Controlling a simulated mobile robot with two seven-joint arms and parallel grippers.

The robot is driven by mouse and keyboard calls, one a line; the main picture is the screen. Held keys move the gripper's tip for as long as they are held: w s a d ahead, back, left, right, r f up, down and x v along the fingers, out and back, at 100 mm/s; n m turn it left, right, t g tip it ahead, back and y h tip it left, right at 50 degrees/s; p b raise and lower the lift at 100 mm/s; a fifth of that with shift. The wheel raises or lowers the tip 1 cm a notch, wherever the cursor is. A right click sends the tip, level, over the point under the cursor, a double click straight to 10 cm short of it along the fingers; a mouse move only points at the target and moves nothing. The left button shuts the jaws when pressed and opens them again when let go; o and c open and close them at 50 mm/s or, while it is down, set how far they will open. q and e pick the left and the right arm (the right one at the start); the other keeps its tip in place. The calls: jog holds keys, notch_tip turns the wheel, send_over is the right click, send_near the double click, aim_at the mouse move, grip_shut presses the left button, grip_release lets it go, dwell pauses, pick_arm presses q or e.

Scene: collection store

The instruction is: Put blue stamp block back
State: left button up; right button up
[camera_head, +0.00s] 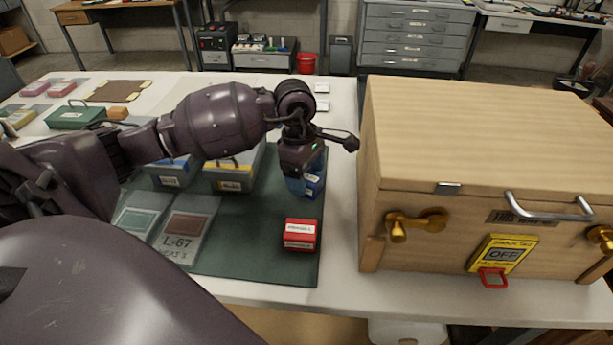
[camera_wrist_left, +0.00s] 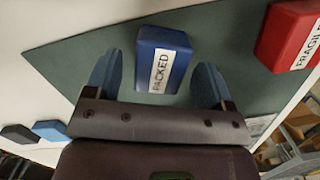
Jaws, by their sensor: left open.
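The blue stamp block (camera_head: 313,182) stands on the dark green mat (camera_head: 260,255), partly hidden behind my left gripper (camera_head: 303,182). In the left wrist view the blue block (camera_wrist_left: 164,58) carries a white label reading "PACKED". My left gripper (camera_wrist_left: 157,82) is open, with one blue-grey finger on each side of the block. Gaps show between the fingers and the block. A red block (camera_head: 300,235) with a white label stands nearer on the mat; it also shows in the left wrist view (camera_wrist_left: 283,32), reading "FRAGILE". My right gripper is not in view.
A large wooden case (camera_head: 470,135) with a metal handle and a yellow "OFF" tag (camera_head: 503,254) fills the right of the table. Two grey boxes (camera_head: 236,178) stand behind my left arm. Flat plates, one marked "L-67" (camera_head: 187,228), lie on the mat's left.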

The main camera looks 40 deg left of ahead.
pick_arm(q)
jog(key=r, duration=0.3)
jog(key=a+r, duration=0.1)
jog(key=r, duration=0.5)
jog(key=shift+s+a+r+p, duration=0.1)
jog(key=shift+a+p, duration=0.1)
jog(key=shift+p, duration=0.15)
jog(key=shift+a+r, duration=0.1)
jog(key=shift+r, duration=0.75)
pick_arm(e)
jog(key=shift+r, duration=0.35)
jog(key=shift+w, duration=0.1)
